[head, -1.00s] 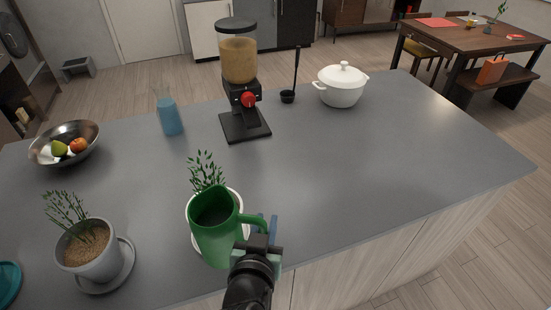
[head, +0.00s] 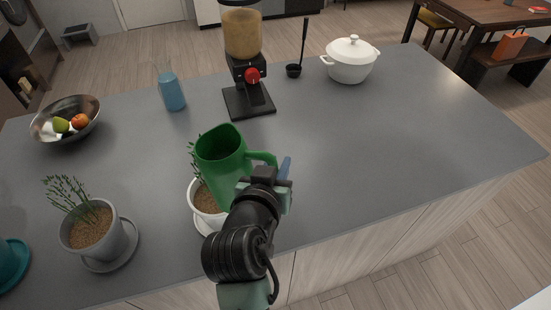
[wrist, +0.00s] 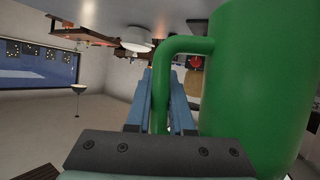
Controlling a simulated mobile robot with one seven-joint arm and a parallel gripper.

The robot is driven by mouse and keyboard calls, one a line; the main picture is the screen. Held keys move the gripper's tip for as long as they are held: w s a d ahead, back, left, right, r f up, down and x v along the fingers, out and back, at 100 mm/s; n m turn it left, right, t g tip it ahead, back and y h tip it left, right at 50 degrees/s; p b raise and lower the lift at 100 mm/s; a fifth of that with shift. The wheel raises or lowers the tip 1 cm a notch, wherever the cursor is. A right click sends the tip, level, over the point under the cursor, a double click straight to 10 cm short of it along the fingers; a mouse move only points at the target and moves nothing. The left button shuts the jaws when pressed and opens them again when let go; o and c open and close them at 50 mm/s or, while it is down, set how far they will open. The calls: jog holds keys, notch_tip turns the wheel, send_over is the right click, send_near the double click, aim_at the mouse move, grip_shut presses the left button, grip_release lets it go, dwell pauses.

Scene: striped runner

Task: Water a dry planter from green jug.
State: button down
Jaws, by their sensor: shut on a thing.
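The green jug (head: 222,168) is held upright, or nearly so, in front of and partly over a white planter (head: 204,200) with a leafy plant and brown soil. My gripper (head: 270,174) is shut on the jug's handle, which also shows between the blue fingers in the wrist view (wrist: 160,100). The jug hides much of the white planter and its plant. A grey planter (head: 98,236) with a sparse plant and brown, dry-looking soil stands on a saucer at the left. I cannot see the inside of the jug well enough to tell its water.
A teal pot (head: 12,262) is at the left edge. A fruit bowl (head: 66,118), a blue-filled glass vessel (head: 171,92), a dispenser (head: 246,70), a black ladle (head: 294,70) and a white lidded pot (head: 350,64) stand behind. The right side of the counter (head: 400,130) is clear.

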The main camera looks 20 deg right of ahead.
aim_at(275, 156)
jog(key=shift+s+d+r+n+g+p, duration=0.1)
jog(key=shift+s+d+n+g+p, duration=0.25)
jog(key=shift+p, duration=0.2)
jog(key=shift+s+d+r+n+g+h+p, duration=0.1)
jog(key=shift+r+n+g+h+p, duration=0.55)
jog(key=shift+p, duration=1.1)
jog(key=shift+r+n+g+h+p, duration=0.3)
jog(key=shift+r+n+h+p, duration=0.15)
jog(key=shift+r+n+p, duration=0.6)
jog(key=shift+n+g+h+p, duration=0.25)
jog(key=shift+g+h+p, duration=0.05)
jog(key=shift+p, duration=0.35)
jog(key=shift+w+a+r+n+p, duration=0.1)
jog(key=shift+w+a+n+p, duration=0.15)
jog(key=shift+n+p, duration=0.1)
jog(key=shift+w+a+n+g+h+p, duration=0.3)
jog(key=shift+w+a+n+g+h, duration=0.25)
jog(key=shift+n+h, duration=0.25)
